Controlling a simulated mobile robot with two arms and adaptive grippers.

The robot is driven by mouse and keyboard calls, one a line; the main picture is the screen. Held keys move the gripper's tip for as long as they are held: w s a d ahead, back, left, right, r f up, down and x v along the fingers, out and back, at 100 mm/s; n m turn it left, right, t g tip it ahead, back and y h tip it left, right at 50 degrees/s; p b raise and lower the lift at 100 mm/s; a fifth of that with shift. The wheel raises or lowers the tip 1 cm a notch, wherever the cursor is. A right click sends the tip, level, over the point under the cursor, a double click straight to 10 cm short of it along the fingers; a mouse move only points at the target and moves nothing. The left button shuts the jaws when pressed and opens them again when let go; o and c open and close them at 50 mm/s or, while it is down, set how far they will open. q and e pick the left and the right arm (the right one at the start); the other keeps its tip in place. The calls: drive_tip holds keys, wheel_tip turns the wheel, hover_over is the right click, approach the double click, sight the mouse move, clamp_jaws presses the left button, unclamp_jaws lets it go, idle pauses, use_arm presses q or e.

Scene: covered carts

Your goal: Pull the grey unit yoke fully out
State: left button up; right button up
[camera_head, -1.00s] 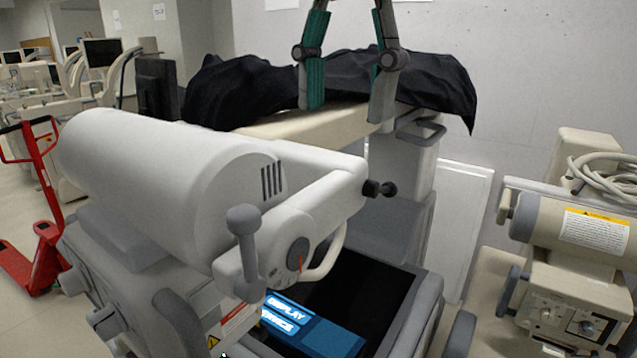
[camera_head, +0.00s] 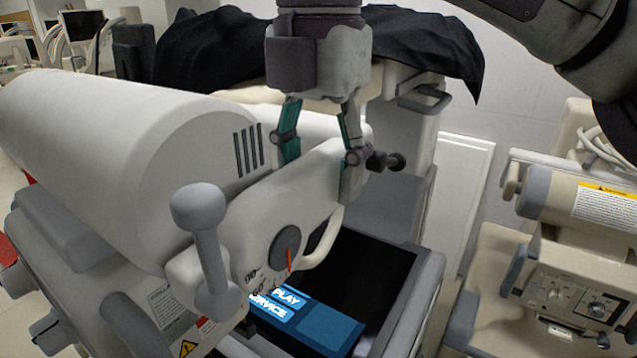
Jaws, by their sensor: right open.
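The grey unit (camera_head: 110,125) is a large pale cylinder with vents on a cart. The yoke appears to be its pale arm (camera_head: 243,219) at the front end, with a round dial (camera_head: 285,247), a knobbed grey lever (camera_head: 206,240) and a curved handle (camera_head: 331,233). A dark knob (camera_head: 386,161) sticks out at the arm's far end. My right gripper (camera_head: 318,170) points down with open fingers over the arm's far part. One finger is near its upper left side, the other in front of its right side. Contact cannot be told. My left gripper is not in view.
Behind stands a cart under black cloth (camera_head: 430,45), with a grey side handle (camera_head: 424,97). A beige machine (camera_head: 580,225) stands at the right.

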drive_tip(key=shift+s+f, duration=0.55)
drive_tip(key=shift+f, duration=0.1)
drive_tip(key=shift+w+f, duration=0.15)
drive_tip(key=shift+w, duration=0.2)
drive_tip(key=shift+c, duration=0.3)
drive_tip(key=shift+s, duration=0.15)
clamp_jaws()
drive_tip(key=shift+a, duration=0.1)
